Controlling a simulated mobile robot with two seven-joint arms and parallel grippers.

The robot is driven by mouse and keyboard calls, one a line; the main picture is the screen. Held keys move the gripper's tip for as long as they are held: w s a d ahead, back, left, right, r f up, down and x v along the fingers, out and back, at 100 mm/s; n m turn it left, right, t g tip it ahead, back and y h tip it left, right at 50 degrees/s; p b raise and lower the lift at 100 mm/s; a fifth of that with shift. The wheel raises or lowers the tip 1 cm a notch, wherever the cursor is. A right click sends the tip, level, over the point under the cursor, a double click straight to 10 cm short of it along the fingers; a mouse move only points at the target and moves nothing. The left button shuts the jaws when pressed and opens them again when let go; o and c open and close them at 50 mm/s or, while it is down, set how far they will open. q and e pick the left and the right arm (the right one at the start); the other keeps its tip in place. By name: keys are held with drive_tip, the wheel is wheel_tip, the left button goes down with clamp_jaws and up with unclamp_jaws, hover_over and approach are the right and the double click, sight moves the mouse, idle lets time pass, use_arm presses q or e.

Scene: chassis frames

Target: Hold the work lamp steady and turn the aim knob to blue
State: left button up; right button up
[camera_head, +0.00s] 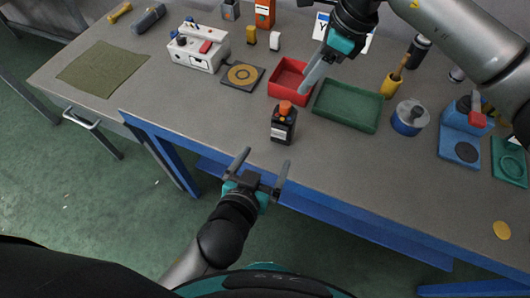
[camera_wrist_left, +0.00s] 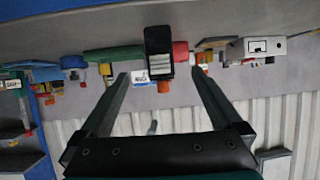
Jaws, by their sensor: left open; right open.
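I cannot tell for sure which thing is the work lamp, and no blue mark for an aim knob can be made out. A black upright body with an orange top (camera_head: 283,125) stands near the table's front edge; it also shows, label towards me, in the left wrist view (camera_wrist_left: 158,42). My left gripper (camera_head: 264,160) is open and empty in front of the table edge, just short of this black body. In the left wrist view the body lies beyond and between the fingers. My right gripper (camera_head: 308,84) is open above the red tray, its fingers overlapping in view.
A red tray (camera_head: 277,93) and green tray (camera_head: 345,122) lie behind the black body. A white box with a red button (camera_head: 190,60) and a dark ringed plate (camera_head: 230,83) stand left. A blue device (camera_head: 455,148) stands right.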

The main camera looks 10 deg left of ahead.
sight(281, 127)
use_arm(q)
drive_tip(key=r+x, duration=0.1)
drive_tip(key=x, duration=0.3)
drive_tip(key=r+x, duration=0.1)
drive_tip(key=x, duration=0.4)
drive_tip(key=w+x, duration=0.1)
drive_tip(key=x, duration=0.4)
drive_tip(key=shift+w+d+r, duration=0.25)
drive_tip(key=shift+d+r, duration=0.05)
drive_tip(key=shift+r, duration=0.05)
drive_tip(key=shift+c, duration=0.2)
